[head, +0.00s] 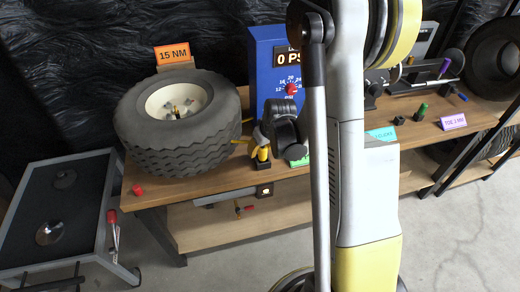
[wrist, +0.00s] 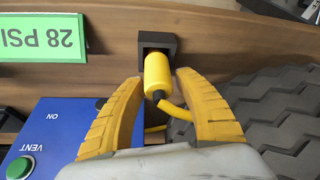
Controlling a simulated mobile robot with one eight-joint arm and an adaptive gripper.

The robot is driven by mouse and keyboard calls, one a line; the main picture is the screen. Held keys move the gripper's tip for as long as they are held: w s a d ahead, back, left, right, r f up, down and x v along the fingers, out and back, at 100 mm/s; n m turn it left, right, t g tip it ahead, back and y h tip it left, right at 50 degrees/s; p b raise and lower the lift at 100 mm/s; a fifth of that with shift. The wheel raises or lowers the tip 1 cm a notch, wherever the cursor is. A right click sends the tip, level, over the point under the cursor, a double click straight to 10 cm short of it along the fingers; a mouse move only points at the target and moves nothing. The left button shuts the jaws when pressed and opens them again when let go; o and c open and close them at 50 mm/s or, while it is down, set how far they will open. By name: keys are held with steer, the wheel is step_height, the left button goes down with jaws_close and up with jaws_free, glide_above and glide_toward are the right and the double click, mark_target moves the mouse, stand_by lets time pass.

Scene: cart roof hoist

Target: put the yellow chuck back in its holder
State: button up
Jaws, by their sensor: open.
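The yellow chuck (wrist: 157,74) is a short cylinder with a black collar and a yellow hose at its near end. Its far end is at the opening of the black square holder (wrist: 168,41); I cannot tell how deep it sits. My gripper (wrist: 159,79) is open, one yellow finger on each side of the chuck, with visible gaps.
The blue inflator (head: 268,70) is just behind my gripper. A green 28 PSI label (wrist: 42,38) lies beside the holder. A red cap (head: 138,190) sits at the bench's left end.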

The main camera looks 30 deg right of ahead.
steer(key=p+v, duration=0.4)
steer(key=v, duration=0.8)
steer(key=s+a+r+t, duration=0.2)
steer(key=s+a+r, duration=1.2)
steer(key=a+r, duration=0.1)
steer(key=shift+a+t, duration=0.3)
steer(key=shift+a, duration=0.05)
steer(key=shift+r, duration=0.15)
